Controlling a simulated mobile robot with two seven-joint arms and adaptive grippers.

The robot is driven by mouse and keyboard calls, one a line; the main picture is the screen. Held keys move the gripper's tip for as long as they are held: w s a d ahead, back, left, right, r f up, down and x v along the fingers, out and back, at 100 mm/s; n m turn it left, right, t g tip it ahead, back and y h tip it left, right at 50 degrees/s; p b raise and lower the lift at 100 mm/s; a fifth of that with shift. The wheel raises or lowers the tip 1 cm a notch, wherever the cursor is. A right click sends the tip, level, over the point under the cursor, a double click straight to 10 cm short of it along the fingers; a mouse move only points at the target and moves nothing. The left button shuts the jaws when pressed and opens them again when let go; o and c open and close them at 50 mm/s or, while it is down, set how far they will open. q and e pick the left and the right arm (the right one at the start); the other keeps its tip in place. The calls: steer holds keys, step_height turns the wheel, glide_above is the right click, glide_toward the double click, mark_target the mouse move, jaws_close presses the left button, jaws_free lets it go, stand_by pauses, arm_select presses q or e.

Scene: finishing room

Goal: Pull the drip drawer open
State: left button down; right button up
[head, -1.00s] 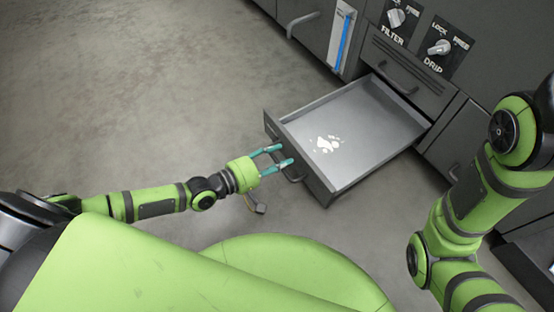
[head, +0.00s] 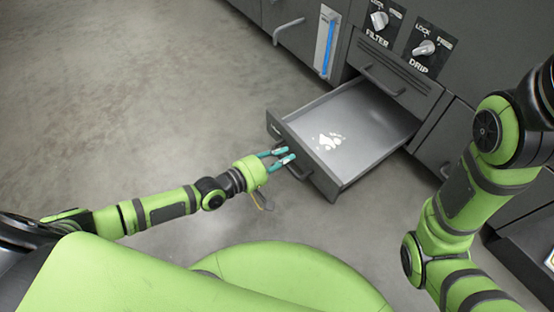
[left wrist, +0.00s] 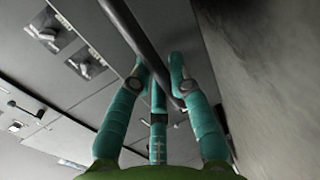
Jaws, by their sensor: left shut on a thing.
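The drip drawer (head: 375,120) stands well out of the grey cabinet in the head view, its shallow tray showing. A white patch (head: 327,141) lies on its floor. My left gripper (head: 285,156) is at the drawer's front, shut on the dark bar handle (head: 300,170). In the left wrist view, the handle bar (left wrist: 137,35) passes between the teal fingers of the left gripper (left wrist: 158,75). The DRIP knob (head: 424,48) is on the cabinet face above, beside the FILTER knob (head: 379,20). My right arm is at the right, its gripper outside the frame.
A closed drawer front with a handle (head: 384,81) is just above the open drawer. A strip with a blue bar (head: 329,45) is left of the knobs. The concrete floor (head: 130,100) is clear at the left.

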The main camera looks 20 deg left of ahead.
arm_select(q)
steer(key=c, duration=1.1)
jaws_free()
steer(key=shift+s, duration=0.1)
steer(key=v, duration=1.2)
